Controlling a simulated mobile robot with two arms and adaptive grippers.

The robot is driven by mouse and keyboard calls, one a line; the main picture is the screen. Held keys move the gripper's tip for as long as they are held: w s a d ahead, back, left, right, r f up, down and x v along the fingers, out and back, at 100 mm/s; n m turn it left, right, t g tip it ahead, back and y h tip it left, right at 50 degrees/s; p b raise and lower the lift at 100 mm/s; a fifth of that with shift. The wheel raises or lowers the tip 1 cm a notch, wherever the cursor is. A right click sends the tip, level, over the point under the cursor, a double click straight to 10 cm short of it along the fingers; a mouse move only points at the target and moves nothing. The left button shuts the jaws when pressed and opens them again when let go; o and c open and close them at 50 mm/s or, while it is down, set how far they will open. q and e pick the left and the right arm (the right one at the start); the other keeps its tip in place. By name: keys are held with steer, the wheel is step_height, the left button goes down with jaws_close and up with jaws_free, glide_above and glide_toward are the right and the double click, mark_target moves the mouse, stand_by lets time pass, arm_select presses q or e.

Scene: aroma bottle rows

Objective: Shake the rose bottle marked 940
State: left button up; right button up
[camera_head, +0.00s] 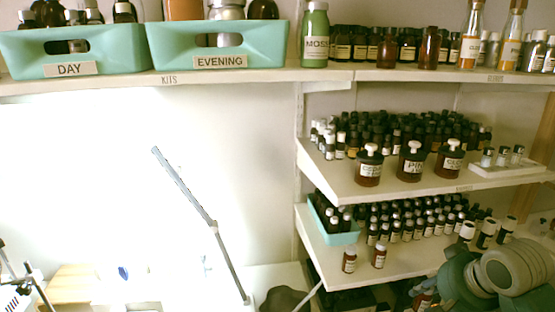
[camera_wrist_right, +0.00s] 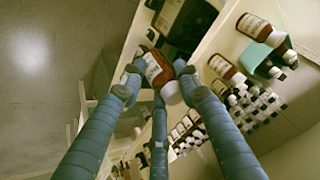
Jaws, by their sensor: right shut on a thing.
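My right gripper (camera_wrist_right: 160,75) is shut on a small brown bottle (camera_wrist_right: 157,68) with a pale label and a white cap. Its fingers close around the bottle in the right wrist view. The label's text is too small to read, so I cannot tell if it says 940. In the head view the held bottle (camera_head: 424,301) shows partly at the bottom edge, below the lower shelf and beside my right arm. My left gripper is not in view.
The lower shelf (camera_head: 345,277) bears rows of small bottles, a teal tray (camera_head: 341,238) and two brown bottles (camera_head: 349,261) (camera_head: 378,256) near its front edge. Larger jars (camera_head: 410,163) stand on the shelf above. Teal bins marked DAY (camera_head: 120,60) and EVENING (camera_head: 265,55) sit on top.

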steer(key=s+a+f+n+g+y+b, duration=0.1)
steer(key=s+a+n+y+b, duration=0.2)
steer(key=a, duration=0.6)
steer(key=s+a+f+n+y+b, duration=0.1)
steer(key=s+a+n+b, duration=0.25)
steer(key=a, duration=0.65)
steer(key=shift+n, duration=0.25)
step_height(320, 180, up, 6)
steer(key=p, duration=0.9)
steer(key=shift+w+d+f, duration=0.1)
steer(key=shift+f, duration=0.15)
